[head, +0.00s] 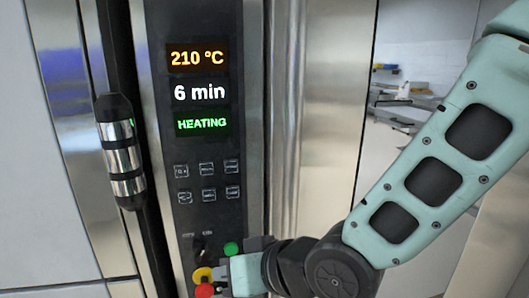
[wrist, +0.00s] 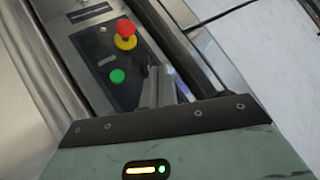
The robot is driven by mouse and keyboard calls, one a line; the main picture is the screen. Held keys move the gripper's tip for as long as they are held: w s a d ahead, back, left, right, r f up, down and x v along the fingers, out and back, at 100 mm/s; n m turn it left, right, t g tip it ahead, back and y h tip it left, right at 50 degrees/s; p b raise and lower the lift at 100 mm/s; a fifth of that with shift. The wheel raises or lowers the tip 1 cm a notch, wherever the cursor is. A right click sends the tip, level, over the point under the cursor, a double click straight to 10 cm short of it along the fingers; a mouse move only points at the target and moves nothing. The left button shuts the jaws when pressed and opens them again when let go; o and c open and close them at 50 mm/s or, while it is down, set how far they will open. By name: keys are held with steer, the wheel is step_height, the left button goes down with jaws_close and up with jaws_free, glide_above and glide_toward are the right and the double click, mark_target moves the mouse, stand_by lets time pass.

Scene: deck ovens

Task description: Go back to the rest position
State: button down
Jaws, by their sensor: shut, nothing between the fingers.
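My gripper (head: 222,272) is at the bottom of the oven's control panel (head: 208,140) in the head view, in front of its lower part. In the wrist view my gripper's fingers (wrist: 160,84) are together with nothing between them. They show beside the green button (wrist: 117,76) and below the red and yellow knob (wrist: 126,36). I cannot tell whether the fingers touch the panel. In the head view the green button (head: 231,249) and the red button (head: 204,290) sit close around the gripper. The panel reads 210 °C, 6 min and HEATING.
Farther right, a room with a cluttered counter (head: 402,108) shows behind my arm.

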steer(key=s+d+f+n+g+h+b, duration=0.1)
steer(key=s+d+f+g+h, duration=0.1)
steer(key=s+d, duration=0.4)
steer(key=s+d+f+n+g+h+b, duration=0.1)
steer(key=s+d+h, duration=0.5)
steer(key=d, duration=0.8)
steer(key=f+g+h, duration=0.1)
steer(key=g, duration=0.1)
steer(key=shift+s+f+g+b, duration=0.15)
steer(key=shift+s+g+b, duration=0.15)
steer(key=shift+g+b, duration=0.1)
